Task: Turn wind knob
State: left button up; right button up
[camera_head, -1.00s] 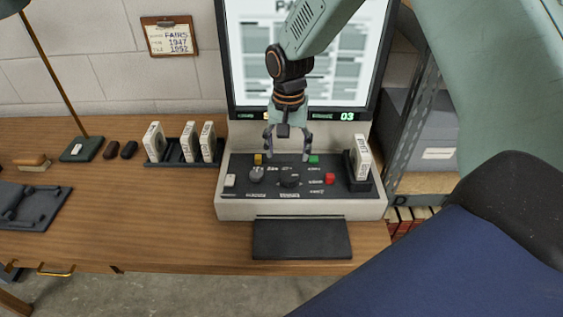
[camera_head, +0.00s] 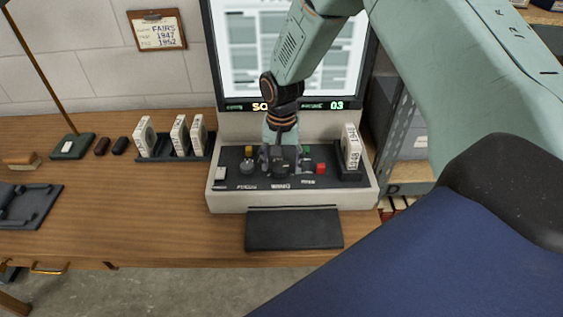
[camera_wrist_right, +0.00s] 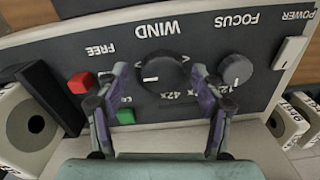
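The wind knob (camera_wrist_right: 163,72) is a round black dial with a white pointer line, under the WIND label on the dark control panel (camera_wrist_right: 60,50) of the reader (camera_head: 220,203). My right gripper (camera_head: 280,166) is low over the panel, pointing down at this knob. In the right wrist view its two fingers are apart, one on each side of the knob, with thin gaps showing. The gripper is open and empty. In the head view the fingers partly hide the knob. My left gripper is out of view.
A grey focus knob (camera_wrist_right: 235,70) sits close beside the wind knob. A red button (camera_head: 320,168), a green button (camera_wrist_right: 125,116) and a white power switch (camera_wrist_right: 291,52) are nearby. A boxed reel (camera_head: 351,148) stands at the panel's right. The screen (camera_head: 250,60) rises behind.

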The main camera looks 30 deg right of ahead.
jog(key=shift+w+a, duration=0.15)
jog(key=shift+w, duration=0.05)
jog(key=shift+c, duration=2.2)
jog(key=shift+s, duration=0.15)
jog(key=shift+c, duration=1.4)
jog(key=c, duration=0.4)
